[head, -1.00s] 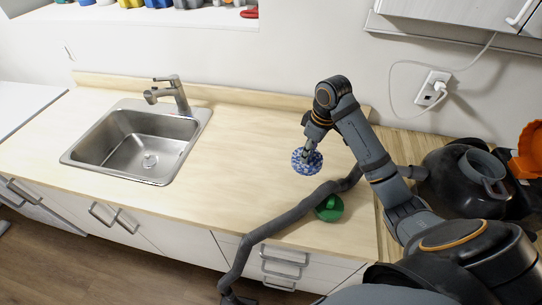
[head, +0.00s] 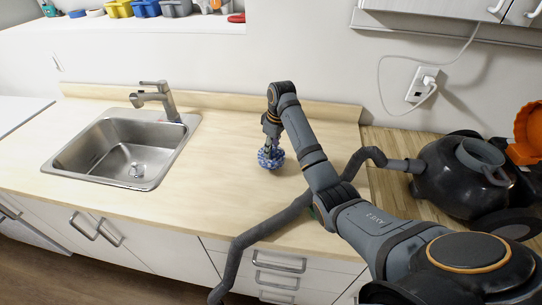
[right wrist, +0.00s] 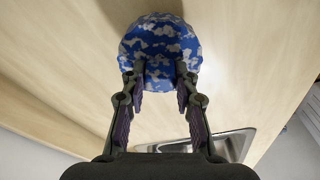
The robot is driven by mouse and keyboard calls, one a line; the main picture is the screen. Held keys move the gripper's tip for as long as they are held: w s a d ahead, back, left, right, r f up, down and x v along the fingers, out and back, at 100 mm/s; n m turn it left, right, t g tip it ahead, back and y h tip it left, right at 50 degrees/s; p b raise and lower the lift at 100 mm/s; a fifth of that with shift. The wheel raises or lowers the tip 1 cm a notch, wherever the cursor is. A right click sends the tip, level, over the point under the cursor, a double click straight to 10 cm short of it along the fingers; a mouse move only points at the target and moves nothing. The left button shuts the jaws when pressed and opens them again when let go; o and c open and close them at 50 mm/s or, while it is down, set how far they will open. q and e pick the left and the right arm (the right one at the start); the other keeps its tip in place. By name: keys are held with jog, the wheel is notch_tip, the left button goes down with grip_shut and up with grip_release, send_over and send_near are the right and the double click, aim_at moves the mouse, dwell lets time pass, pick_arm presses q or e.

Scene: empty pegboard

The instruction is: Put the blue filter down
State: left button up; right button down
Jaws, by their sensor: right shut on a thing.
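The blue filter (head: 264,161), a round piece with a blue and white mottled pattern, is at the tip of my right gripper (head: 270,147) over the middle of the wooden counter (head: 225,190). In the right wrist view the filter (right wrist: 160,38) sits between the two fingers of the right gripper (right wrist: 160,80), which is shut on it. I cannot tell whether the filter touches the counter. My left gripper is not in view.
A steel sink (head: 125,148) with a faucet (head: 160,100) is at the left. A black vacuum (head: 450,180) with a grey hose (head: 265,228) stands at the right; the hose crosses the counter's front edge. Counter between sink and gripper is clear.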

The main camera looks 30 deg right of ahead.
notch_tip(320, 180, down, 3)
jog(key=shift+w+a+r, duration=0.1)
jog(key=shift+w, duration=0.05)
jog(key=shift+f, duration=0.3)
jog(key=c, duration=1)
grip_release()
jog(key=shift+f, duration=0.1)
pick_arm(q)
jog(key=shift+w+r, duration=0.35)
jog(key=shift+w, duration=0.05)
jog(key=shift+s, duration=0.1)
